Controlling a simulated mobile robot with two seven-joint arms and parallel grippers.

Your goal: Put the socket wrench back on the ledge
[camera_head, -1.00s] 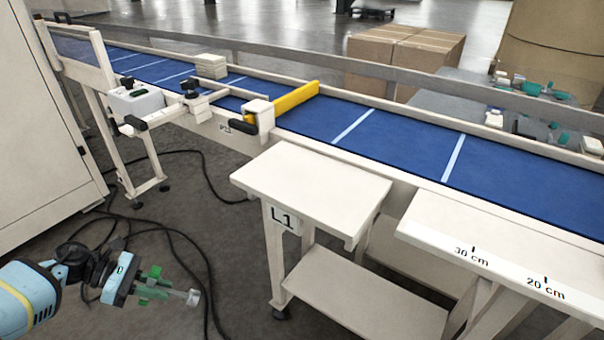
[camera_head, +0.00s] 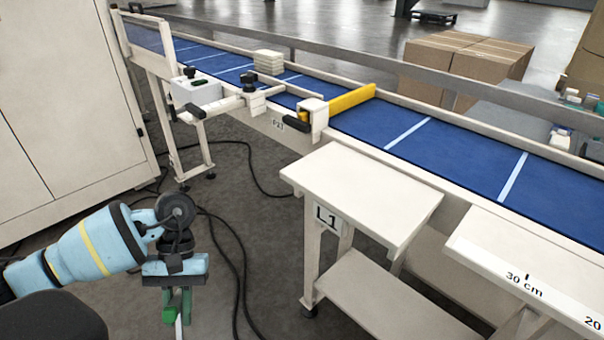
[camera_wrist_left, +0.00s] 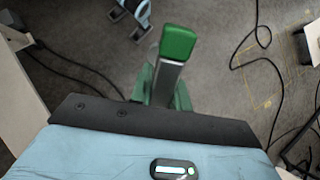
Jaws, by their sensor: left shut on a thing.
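My left gripper (camera_head: 178,308) hangs low at the lower left of the head view, pointing down, apart from the tables. It is shut on a narrow grey piece, which I take for the socket wrench (camera_head: 180,328); the fingers and the frame edge hide most of it. A pale ledge marked 30 cm and 20 cm (camera_head: 490,240) runs along the conveyor's near side at the right. My right gripper is not in view.
A pale table labelled L1 (camera_head: 365,190), with a lower shelf (camera_head: 375,300), stands between my left gripper and the marked ledge. The blue conveyor (camera_head: 450,155) with a yellow bar (camera_head: 352,97) runs behind. A cabinet (camera_head: 65,110) stands at left. Black cables (camera_head: 240,260) lie on the floor.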

